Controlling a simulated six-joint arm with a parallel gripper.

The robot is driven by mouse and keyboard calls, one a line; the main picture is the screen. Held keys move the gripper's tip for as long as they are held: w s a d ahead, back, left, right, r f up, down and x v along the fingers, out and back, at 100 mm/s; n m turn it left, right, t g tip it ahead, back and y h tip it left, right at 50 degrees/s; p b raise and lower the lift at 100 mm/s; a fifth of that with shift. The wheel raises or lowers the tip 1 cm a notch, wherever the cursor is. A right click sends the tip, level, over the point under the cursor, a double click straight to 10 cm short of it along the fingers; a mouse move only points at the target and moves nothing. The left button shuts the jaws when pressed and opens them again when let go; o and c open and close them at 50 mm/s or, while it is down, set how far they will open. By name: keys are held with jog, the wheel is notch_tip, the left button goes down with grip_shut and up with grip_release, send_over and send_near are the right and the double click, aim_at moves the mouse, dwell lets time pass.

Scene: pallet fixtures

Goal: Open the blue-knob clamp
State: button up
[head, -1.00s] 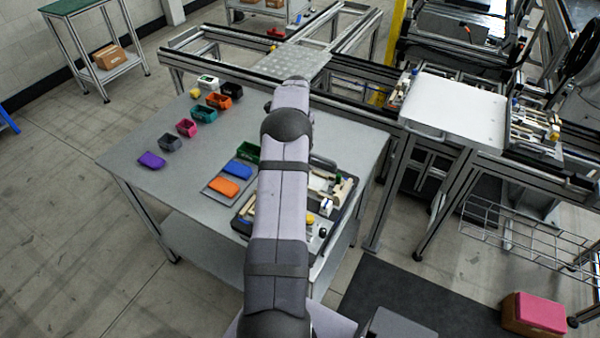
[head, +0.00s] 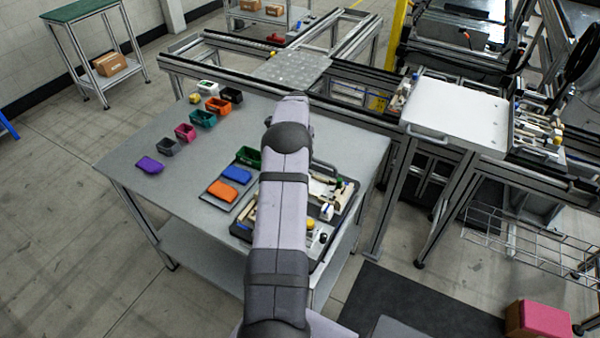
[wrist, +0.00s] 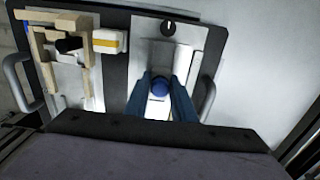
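In the wrist view the blue knob (wrist: 160,86) of the clamp stands on a pale plate, between the two dark blue fingers of my gripper (wrist: 161,98). The fingers are apart, one on each side of the knob, with a narrow gap visible. I cannot tell whether either finger touches it. The clamp's white body shows below the knob, partly hidden by the fingers. The fixture pallet (wrist: 120,75) is dark with a handle at each side. In the head view my arm hides the gripper, the blue knob and part of the pallet (head: 349,207).
A black knob (wrist: 168,28) sits above the blue one on the pale plate. Wooden pieces (wrist: 48,60) and a white block with a yellow band (wrist: 108,40) lie to the left. Orange (head: 222,190) and blue (head: 237,174) pieces and several coloured bins are on the table.

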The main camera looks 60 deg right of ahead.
jog(key=shift+w, duration=0.1)
dwell(0.3)
jog(key=shift+w, duration=1.35)
jog(key=o, duration=0.8)
jog(key=shift+r+p, duration=2.65)
jog(key=shift+r, duration=1.4)
